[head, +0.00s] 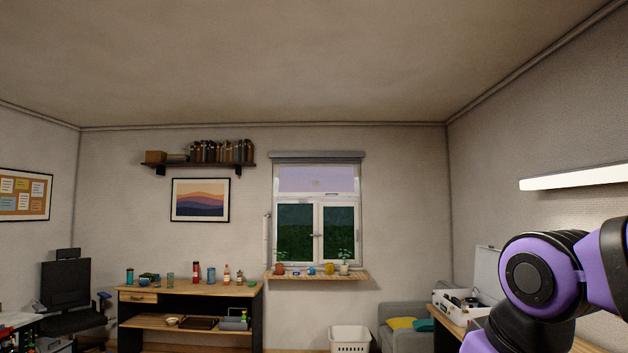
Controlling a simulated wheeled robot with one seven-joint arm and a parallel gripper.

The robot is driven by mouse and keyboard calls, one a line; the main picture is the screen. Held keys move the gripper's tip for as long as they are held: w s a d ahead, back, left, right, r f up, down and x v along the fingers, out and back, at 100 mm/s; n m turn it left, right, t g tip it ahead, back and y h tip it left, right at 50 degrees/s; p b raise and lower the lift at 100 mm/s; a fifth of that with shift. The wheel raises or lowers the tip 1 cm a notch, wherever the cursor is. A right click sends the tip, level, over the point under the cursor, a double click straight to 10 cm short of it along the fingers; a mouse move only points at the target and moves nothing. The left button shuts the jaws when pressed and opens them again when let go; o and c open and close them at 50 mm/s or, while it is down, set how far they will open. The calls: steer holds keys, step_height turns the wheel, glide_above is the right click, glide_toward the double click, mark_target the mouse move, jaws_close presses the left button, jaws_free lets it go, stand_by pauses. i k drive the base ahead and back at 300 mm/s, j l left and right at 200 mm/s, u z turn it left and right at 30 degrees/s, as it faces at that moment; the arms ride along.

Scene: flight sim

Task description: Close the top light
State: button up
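A white-framed window (317,235) is set in the far wall. Its top light (316,179) is the wide upper pane, showing a pale purple sky, with a small light-coloured fitting near its middle. At this distance I cannot tell how far the top light stands open. Two taller sashes sit below it, with a handle (316,236) where they meet. My purple and black arm fills the lower right, well apart from the window. My gripper is outside the view.
A wooden sill (318,277) with pots and cups juts out below the window. A white basket (350,339) and grey sofa (398,313) stand beneath. A desk (188,290) is at left, a record player (460,304) at right. A lit wall lamp (570,178) is near my arm.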

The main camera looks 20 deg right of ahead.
mark_target(276, 194)
steer(key=z, duration=0.5)
steer(key=i, duration=5.05)
steer(key=i+l+u, duration=0.1)
steer(key=i, duration=1.6)
